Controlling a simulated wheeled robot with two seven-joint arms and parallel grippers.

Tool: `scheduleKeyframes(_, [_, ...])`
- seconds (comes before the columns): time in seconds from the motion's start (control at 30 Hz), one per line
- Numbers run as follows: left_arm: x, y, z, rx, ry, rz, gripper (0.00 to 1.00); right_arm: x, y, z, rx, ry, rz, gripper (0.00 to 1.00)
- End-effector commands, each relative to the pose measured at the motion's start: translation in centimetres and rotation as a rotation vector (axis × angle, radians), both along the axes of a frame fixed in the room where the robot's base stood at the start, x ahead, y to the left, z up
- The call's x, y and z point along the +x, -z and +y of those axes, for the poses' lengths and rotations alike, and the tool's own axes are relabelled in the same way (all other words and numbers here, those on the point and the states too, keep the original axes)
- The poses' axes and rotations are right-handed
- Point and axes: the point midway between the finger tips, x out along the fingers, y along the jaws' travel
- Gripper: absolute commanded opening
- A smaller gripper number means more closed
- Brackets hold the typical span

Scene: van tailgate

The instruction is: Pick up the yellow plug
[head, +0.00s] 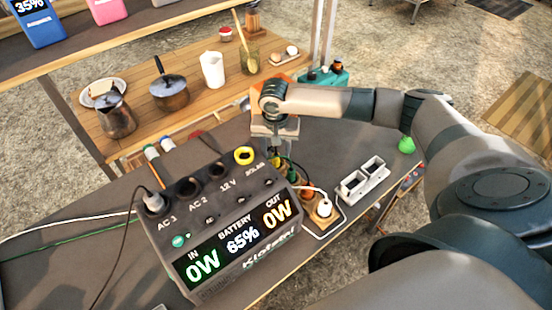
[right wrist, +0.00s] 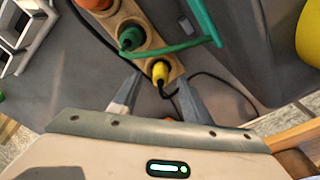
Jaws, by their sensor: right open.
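The yellow plug (right wrist: 160,71) stands in a wooden strip (right wrist: 150,44) with a dark cable running from it. In the right wrist view it lies between the two fingertips of my right gripper (right wrist: 160,80), which is open, with a gap visible on each side. In the head view the yellow plug (head: 276,159) shows small beneath the right gripper (head: 278,148), partly hidden by it. A green plug (right wrist: 130,38) and an orange plug (right wrist: 97,3) stand in the same strip beside it. My left gripper is in neither view.
A power station (head: 230,235) with a yellow-ringed socket (head: 244,156) stands left of the strip. A white plug (head: 324,209) and a grey two-bay holder (head: 362,182) are to the right.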

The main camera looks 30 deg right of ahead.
Motion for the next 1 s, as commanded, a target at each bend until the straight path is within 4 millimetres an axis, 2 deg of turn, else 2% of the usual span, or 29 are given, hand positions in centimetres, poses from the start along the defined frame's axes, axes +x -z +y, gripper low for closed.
scheduleKeyframes(0.13, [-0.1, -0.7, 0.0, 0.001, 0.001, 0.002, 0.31, 0.3, 1.7, -0.2, -0.002, -0.002, 0.001, 0.44])
scheduleKeyframes(0.3, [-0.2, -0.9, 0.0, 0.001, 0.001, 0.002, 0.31, 0.4, 2.8, -0.3, -0.001, -0.002, -0.001, 0.44])
scheduleKeyframes(0.77, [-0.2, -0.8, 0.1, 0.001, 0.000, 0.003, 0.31, 0.4, 2.9, -0.3, -0.001, -0.002, -0.001, 0.44])
scheduleKeyframes(0.93, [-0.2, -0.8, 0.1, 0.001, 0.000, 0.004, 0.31, 0.4, 2.9, -0.3, -0.001, -0.002, -0.001, 0.03])
scheduleKeyframes(1.0, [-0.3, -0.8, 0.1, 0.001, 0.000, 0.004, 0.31, 0.4, 2.9, -0.3, -0.001, -0.002, -0.001, 0.01])
